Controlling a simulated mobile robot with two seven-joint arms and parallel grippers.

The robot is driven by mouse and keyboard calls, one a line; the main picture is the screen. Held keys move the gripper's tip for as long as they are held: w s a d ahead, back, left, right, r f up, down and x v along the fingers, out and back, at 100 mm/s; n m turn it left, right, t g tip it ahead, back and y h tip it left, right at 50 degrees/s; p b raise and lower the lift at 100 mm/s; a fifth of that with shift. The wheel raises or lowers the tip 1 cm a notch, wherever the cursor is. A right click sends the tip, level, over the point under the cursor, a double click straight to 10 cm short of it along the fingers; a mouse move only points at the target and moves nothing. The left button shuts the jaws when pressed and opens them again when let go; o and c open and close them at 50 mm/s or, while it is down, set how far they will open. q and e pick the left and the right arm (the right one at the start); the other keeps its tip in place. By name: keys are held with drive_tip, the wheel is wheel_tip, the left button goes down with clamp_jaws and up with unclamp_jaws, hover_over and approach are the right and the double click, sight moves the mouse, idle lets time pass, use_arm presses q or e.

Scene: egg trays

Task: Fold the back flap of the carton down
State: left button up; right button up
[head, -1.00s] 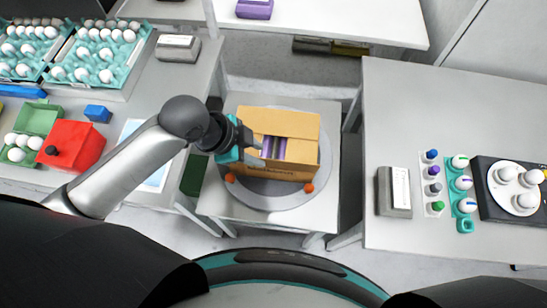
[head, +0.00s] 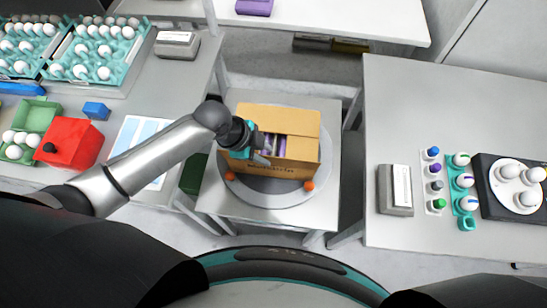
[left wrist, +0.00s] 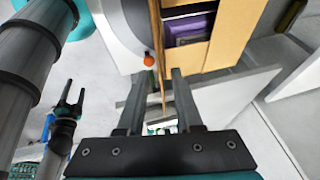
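The brown carton (head: 290,168) stands on the round grey turntable (head: 262,198) with purple items showing inside. Its back flap (head: 280,117) stands up at the far side. My left gripper (head: 264,151) is at the carton's left end, by the opening. In the left wrist view its two fingers (left wrist: 160,100) are apart, with a thin cardboard panel (left wrist: 157,45) edge-on between them. I cannot tell whether they touch it. My right gripper (left wrist: 70,95) shows small in the left wrist view, its fingers apart and empty; it is out of the head view.
Orange knobs (head: 309,185) sit at the turntable's front edge. The right table (head: 440,110) holds a grey device (head: 395,190) and small parts. The left table has egg trays (head: 100,75) and a red box (head: 72,143). Floor gaps separate the tables.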

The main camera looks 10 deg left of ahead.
sight(273, 161)
use_arm(q)
drive_tip(key=shift+b+x, duration=0.4)
drive_tip(key=shift+x, duration=2.4)
clamp_jaws()
